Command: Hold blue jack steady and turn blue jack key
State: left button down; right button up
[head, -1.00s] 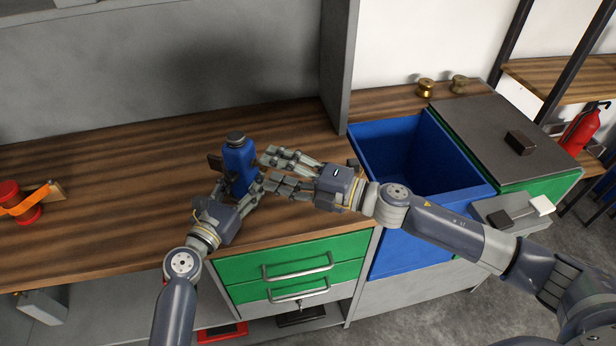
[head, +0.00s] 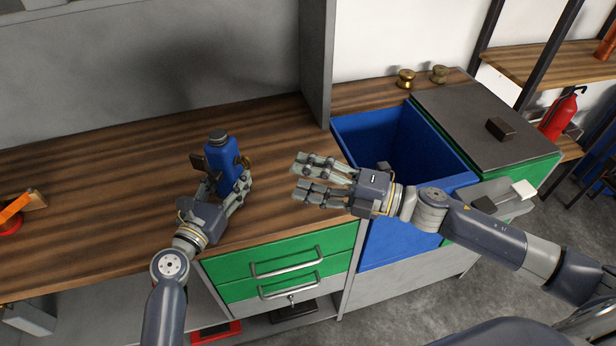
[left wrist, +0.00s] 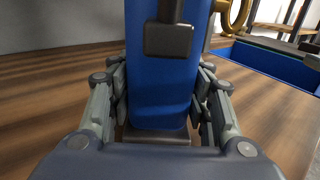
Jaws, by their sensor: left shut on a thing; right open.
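The blue jack (head: 222,160) stands upright on the wooden worktop, with a dark cap on top and a dark block on its left side. A brass ring key (head: 244,163) sticks out on its right side. In the left wrist view the jack (left wrist: 160,95) fills the middle, and part of the key (left wrist: 236,14) shows at the top. My left gripper (head: 228,190) is shut around the lower part of the jack, a finger on each side. My right gripper (head: 303,176) is open and empty, to the right of the jack and apart from the key.
A grey upright panel (head: 316,70) rises at the worktop's back right. Green drawers (head: 235,290) are below the front edge. An orange-red item (head: 12,212) lies far left.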

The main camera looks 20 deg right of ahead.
pick_arm(q)
jog(key=c, duration=0.7)
grip_release()
